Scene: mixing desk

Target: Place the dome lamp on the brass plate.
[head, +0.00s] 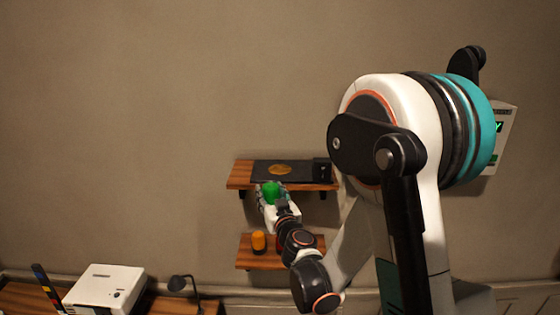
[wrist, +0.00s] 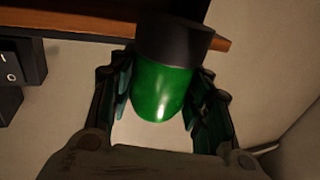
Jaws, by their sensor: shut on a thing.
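The dome lamp, with a green dome and a black base, shows in the wrist view (wrist: 163,90) and in the head view (head: 271,189). My gripper (head: 273,197) is shut on the green dome, with its fingers on both sides of it in the wrist view (wrist: 165,98). The black base points away from my palm. The brass plate (head: 280,169) is a small golden disc on a dark mat on the upper shelf. In the head view the lamp is in front of this shelf, below and left of the plate. The plate is not visible in the wrist view.
The upper wooden shelf (head: 238,178) bears the dark mat (head: 262,166) and a black box (head: 321,170) at its right end. An orange dome lamp (head: 259,242) stands on the lower shelf (head: 248,262), partly hidden by my arm. A white device (head: 105,287) sits at lower left.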

